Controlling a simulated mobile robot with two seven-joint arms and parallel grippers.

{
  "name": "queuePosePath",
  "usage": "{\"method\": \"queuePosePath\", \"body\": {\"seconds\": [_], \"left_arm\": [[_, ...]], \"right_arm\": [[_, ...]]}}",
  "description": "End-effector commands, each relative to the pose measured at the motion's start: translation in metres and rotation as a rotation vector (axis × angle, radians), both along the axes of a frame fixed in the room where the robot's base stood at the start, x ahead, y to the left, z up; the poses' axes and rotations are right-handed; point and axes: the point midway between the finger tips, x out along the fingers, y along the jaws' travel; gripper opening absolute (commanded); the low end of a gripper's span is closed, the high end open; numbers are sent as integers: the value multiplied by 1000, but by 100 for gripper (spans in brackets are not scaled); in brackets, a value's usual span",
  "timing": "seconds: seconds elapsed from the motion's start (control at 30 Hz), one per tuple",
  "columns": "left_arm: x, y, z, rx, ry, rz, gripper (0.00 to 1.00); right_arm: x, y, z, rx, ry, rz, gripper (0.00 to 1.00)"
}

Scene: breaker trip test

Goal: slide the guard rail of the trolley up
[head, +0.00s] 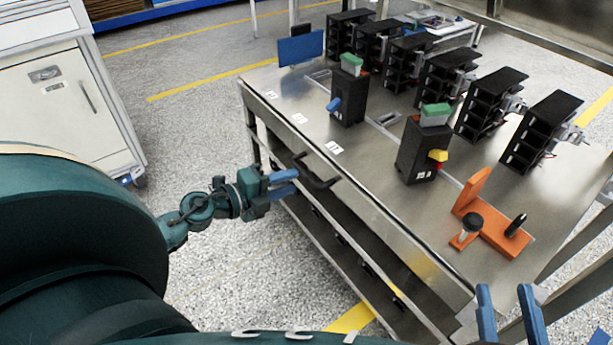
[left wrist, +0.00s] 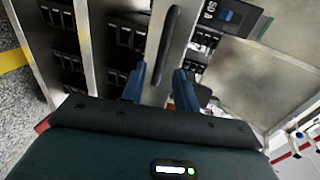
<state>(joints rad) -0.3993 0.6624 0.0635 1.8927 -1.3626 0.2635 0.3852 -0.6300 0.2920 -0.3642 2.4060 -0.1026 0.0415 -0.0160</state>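The steel trolley (head: 285,103) fills the right of the head view. A steel rail (head: 395,225) runs along its near side, with a black handle (head: 318,178) standing out from it. My left gripper (head: 296,181) is just left of the handle, its blue fingers pointing at it. In the left wrist view the fingers (left wrist: 160,82) are apart, with a steel strip carrying a dark bar (left wrist: 168,52) ahead between them. I cannot tell whether they touch it. My right gripper (head: 508,292) is open and empty at the trolley's near right corner.
On the trolley top stand black breaker boxes (head: 347,98), a row of black racks (head: 541,130) and an orange bracket (head: 490,225). A white cabinet (head: 50,110) stands at the left. Speckled floor (head: 205,125) is clear between cabinet and trolley.

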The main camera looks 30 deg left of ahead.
Motion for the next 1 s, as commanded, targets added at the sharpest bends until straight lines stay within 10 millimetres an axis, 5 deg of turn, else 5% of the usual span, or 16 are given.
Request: {"method": "queuePosePath", "body": {"seconds": [0.33, 0.77, 1.0], "left_arm": [[46, -19, -10, -2, -2, 1, 30], [54, -22, -12, -1, 0, 1, 30], [53, -22, -12, -1, -1, 1, 12]], "right_arm": [[0, 0, 0, 1, 0, 0, 36], [0, 0, 0, 3, 1, 1, 36], [0, 0, 0, 3, 1, 1, 36]]}}
